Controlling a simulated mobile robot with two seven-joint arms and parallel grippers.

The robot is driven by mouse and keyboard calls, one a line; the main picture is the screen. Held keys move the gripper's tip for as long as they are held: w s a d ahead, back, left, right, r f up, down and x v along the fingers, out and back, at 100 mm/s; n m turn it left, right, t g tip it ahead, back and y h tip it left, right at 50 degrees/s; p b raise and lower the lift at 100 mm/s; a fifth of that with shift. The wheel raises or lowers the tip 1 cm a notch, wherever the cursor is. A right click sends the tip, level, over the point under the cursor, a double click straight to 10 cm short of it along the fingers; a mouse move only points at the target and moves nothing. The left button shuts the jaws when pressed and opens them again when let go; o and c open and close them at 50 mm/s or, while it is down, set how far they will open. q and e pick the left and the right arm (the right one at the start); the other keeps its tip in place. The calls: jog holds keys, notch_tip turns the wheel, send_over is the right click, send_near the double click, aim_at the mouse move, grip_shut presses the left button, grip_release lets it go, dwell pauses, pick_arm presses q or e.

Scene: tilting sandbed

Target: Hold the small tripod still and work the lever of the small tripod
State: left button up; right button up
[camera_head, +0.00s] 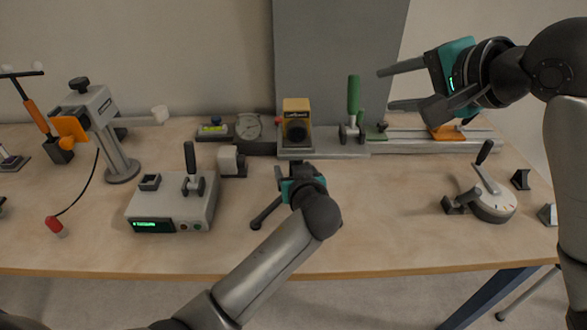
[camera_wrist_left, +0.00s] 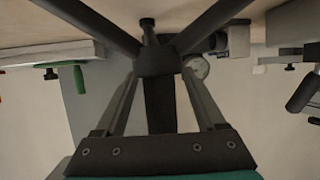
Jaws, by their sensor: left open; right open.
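The small tripod (camera_head: 266,213) is dark and stands on the table at the middle front, mostly hidden behind my left gripper (camera_head: 284,183). In the left wrist view its dark hub (camera_wrist_left: 156,62) and spreading legs show, the hub between or just beyond the fingertips of my left gripper (camera_wrist_left: 160,78). The left jaws are open; I cannot tell whether they touch it. I cannot make out the tripod's lever. My right gripper (camera_head: 387,88) is open and empty, raised in the air at the upper right, well away from the tripod.
A grey box with a lever (camera_head: 172,210) stands left of the tripod, a stand with an orange part (camera_head: 108,130) farther left. A rail with a green handle (camera_head: 353,97) and a yellow device (camera_head: 297,110) lie behind.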

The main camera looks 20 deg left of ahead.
pick_arm(q)
jog(key=shift+w+a+f, duration=0.1)
jog(key=shift+w, duration=0.1)
grip_shut()
dwell(0.6)
dwell(0.8)
